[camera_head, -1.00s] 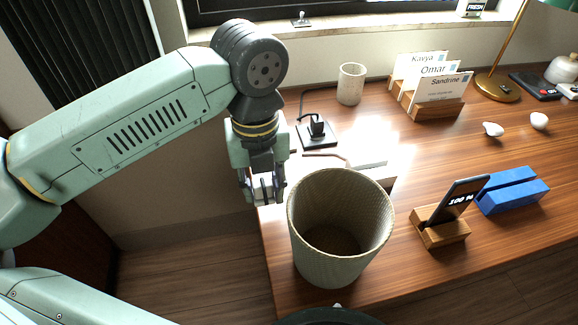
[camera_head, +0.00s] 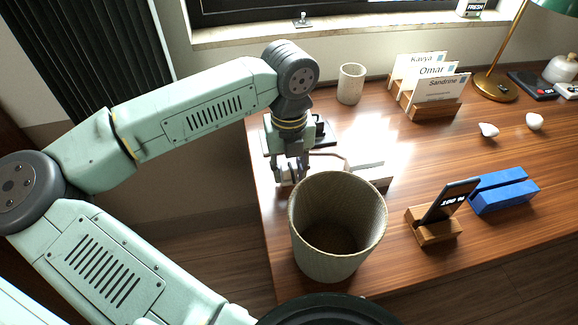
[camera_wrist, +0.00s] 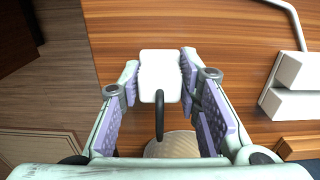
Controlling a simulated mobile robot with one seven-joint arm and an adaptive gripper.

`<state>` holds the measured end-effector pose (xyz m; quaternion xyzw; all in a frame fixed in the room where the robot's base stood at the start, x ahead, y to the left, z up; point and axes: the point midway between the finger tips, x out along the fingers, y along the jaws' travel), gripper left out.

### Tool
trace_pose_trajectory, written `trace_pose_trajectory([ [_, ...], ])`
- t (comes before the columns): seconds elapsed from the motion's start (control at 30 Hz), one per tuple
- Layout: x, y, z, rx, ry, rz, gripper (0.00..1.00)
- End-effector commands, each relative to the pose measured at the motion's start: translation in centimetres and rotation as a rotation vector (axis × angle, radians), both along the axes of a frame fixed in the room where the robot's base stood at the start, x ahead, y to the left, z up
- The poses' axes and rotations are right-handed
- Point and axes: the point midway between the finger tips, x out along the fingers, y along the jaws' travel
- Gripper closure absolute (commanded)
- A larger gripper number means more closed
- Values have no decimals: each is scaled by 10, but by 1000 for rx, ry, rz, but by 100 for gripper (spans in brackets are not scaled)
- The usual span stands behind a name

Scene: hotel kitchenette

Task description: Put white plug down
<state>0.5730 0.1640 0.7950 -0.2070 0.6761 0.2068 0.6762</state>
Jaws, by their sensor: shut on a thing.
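The white plug (camera_wrist: 160,76) is a white block with a dark loop. It sits between the two purple-padded fingers of my gripper (camera_wrist: 160,90) in the wrist view. My gripper (camera_head: 291,176) is shut on it, over the left part of the wooden desk (camera_head: 410,275), close to the desk's left edge. In the head view the plug is mostly hidden by the fingers. I cannot tell whether it touches the desk.
A woven bin (camera_head: 338,262) stands just in front of my gripper. A white block (camera_head: 368,172) with a cable lies to its right. A black socket plate (camera_head: 325,135) is behind, partly hidden. A phone stand (camera_head: 433,227) and blue block (camera_head: 503,192) are at right.

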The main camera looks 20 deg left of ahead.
Motion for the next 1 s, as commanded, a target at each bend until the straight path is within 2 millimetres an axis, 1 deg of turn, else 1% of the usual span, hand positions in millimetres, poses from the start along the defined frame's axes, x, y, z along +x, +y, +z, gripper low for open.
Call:
trace_pose_trajectory([
  [0.6,0,0,-12,0,0,0,100],
  [0.73,0,0,-12,-1,-1,0,100],
  [0.77,0,0,-11,0,0,0,69],
  [1.0,0,0,-12,0,0,0,53],
])
